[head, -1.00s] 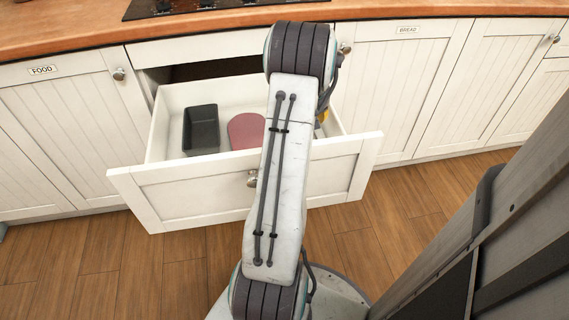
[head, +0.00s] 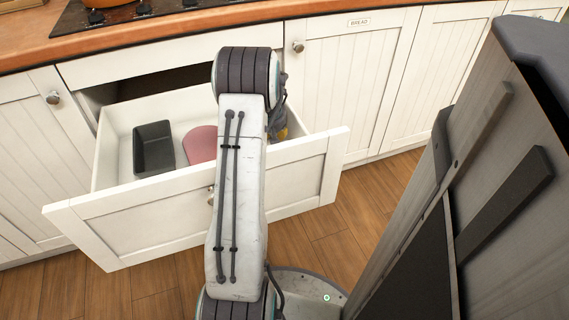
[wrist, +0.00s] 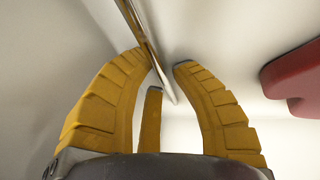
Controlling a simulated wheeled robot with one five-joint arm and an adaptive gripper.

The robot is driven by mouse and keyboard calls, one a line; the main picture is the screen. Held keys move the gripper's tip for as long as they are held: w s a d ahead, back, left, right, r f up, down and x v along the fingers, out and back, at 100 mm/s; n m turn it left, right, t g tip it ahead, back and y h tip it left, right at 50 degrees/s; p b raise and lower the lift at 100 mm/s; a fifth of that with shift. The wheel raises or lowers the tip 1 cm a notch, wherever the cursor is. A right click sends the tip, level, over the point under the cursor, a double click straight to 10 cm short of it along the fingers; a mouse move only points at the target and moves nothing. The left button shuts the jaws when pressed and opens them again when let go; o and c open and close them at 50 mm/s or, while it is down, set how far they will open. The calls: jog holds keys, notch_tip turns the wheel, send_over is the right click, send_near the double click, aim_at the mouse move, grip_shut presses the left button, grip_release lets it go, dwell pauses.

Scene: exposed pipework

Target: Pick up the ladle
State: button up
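A thin shiny metal bar (wrist: 150,45), which looks like the ladle's handle, runs from the top edge to between my fingers in the wrist view. Its bowl is not in sight. My gripper (wrist: 161,66) has yellow fingers that stand apart on both sides of the bar, with a third finger near its lower end. I cannot tell whether any finger touches it. In the head view my gripper (head: 281,134) is mostly hidden behind my arm, inside the right part of the open drawer (head: 190,215). The ladle cannot be made out there.
The drawer also holds a dark rectangular tray (head: 153,148) at left and a pink flat object (head: 201,145) partly behind my arm. A red object (wrist: 295,78) lies right of my fingers. The drawer walls are close around. A hob (head: 120,14) sits on the counter above.

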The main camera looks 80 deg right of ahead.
jog(key=shift+o, duration=0.4)
grip_shut()
